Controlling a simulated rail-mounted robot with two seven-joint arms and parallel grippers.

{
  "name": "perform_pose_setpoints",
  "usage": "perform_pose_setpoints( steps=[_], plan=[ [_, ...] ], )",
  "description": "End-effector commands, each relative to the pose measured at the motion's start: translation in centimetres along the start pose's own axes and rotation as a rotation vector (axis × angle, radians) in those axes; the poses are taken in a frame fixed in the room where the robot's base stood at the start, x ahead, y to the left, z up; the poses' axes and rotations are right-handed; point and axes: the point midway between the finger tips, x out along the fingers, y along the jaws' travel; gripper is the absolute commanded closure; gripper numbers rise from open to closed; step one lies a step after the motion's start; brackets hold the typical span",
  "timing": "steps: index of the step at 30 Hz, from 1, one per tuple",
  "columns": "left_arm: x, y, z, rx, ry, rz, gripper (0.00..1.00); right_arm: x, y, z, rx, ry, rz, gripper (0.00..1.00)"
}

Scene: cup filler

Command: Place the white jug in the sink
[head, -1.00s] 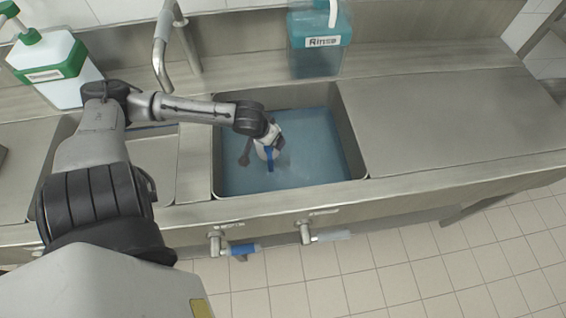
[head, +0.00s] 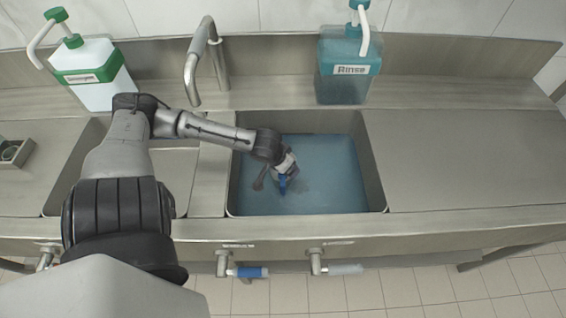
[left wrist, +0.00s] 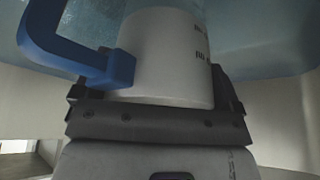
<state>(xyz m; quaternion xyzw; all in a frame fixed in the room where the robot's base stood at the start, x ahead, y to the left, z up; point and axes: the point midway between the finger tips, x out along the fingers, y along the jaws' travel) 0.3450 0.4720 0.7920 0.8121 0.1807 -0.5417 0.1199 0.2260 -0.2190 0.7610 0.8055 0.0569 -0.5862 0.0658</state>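The white jug (head: 290,168) with a blue handle (head: 283,185) is at my left gripper (head: 279,160), over or in the right-hand sink basin (head: 376,185), which holds blue liquid. In the left wrist view the white jug (left wrist: 165,55) fills the space between the two fingers, with its blue handle (left wrist: 75,60) to the left. My left gripper is shut on the jug's body. Whether the jug touches the liquid or the basin floor cannot be told. My right gripper is not in view.
A teal Rinse container (head: 345,85) stands behind the basin, and a white and green container (head: 100,85) stands at the back left. A metal faucet (head: 195,60) rises between them. The steel counter (head: 470,150) right of the basin is clear.

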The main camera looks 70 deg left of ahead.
Motion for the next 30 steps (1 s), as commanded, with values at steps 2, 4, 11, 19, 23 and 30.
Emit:
perform_pose_setpoints(
  steps=[2, 4, 11, 19, 23, 30],
  plan=[
    [0.0, 0.0, 0.0, 0.000, 0.000, 0.000, 0.03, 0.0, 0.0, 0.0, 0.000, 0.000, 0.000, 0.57],
    [0.0, 0.0, 0.0, 0.000, 0.000, 0.000, 0.00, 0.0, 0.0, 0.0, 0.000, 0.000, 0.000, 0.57],
    [-0.1, 0.0, 0.0, 0.001, -0.001, 0.000, 0.00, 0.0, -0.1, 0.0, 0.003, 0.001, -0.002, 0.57],
    [-2.4, 0.0, -0.2, 0.001, -0.002, 0.001, 0.00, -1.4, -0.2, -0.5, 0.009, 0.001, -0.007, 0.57],
    [-3.8, 0.0, -0.2, 0.000, -0.003, 0.000, 0.00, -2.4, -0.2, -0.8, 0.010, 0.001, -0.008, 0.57],
    [-4.2, 0.1, -0.1, -0.001, -0.001, 0.000, 0.00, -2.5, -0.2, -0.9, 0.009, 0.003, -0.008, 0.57]
  ],
)
